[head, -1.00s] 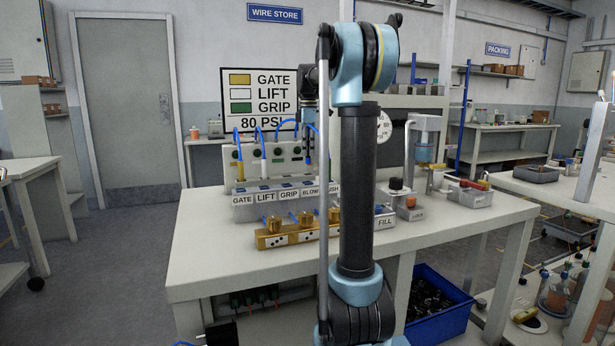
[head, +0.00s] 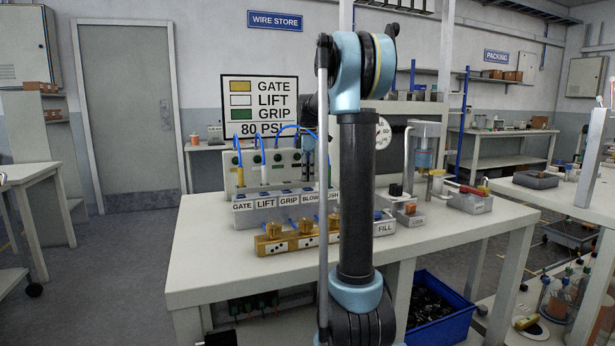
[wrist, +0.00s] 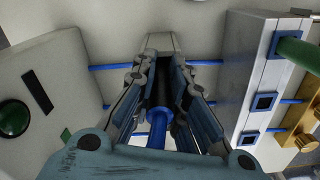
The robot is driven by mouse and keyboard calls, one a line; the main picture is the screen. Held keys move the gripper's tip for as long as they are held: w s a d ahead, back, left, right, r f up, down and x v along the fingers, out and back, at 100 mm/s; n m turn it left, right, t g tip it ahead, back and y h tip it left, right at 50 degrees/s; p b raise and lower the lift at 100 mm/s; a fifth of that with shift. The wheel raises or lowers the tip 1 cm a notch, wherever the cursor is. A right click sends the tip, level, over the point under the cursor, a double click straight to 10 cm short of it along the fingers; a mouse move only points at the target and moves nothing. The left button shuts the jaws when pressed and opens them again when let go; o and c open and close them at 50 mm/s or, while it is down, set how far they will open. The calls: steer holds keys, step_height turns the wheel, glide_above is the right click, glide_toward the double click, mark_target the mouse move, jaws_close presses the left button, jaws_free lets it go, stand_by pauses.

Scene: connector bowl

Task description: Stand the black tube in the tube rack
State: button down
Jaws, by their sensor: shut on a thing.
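The tube rack (head: 285,215) is a pale box on the bench with labels GATE, LIFT, GRIP and others on its front. In the wrist view the rack (wrist: 238,85) is at the right, with blue-rimmed square sockets; a green tube stands in one and the nearer ones look empty. My gripper (wrist: 160,75) is shut on the black tube (wrist: 163,88), which has a blue hose at its near end. The tube appears beside the rack, between it and the panel. In the head view my gripper (head: 308,143) is behind the rack, partly hidden by my arm.
A pale panel (head: 232,168) with green buttons and blue hoses stands behind the rack, and shows at left in the wrist view. A brass block (head: 285,240) lies in front of the rack. Bare bench top is at the front; small fixtures stand right.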

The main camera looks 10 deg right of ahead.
steer(key=shift+s+f, duration=0.15)
steer(key=shift+f, duration=0.15)
steer(key=shift+s+f, duration=0.1)
steer(key=shift+s, duration=0.2)
steer(key=c, duration=1.8)
jaws_free()
steer(key=shift+o, duration=1)
steer(key=shift+s, duration=0.1)
steer(key=shift+w+f, duration=0.65)
steer(key=shift+w, duration=0.35)
steer(key=shift+s+r, duration=0.35)
steer(key=shift+r, duration=0.1)
step_height(320, 180, up, 13)
steer(key=shift+s+r, duration=0.15)
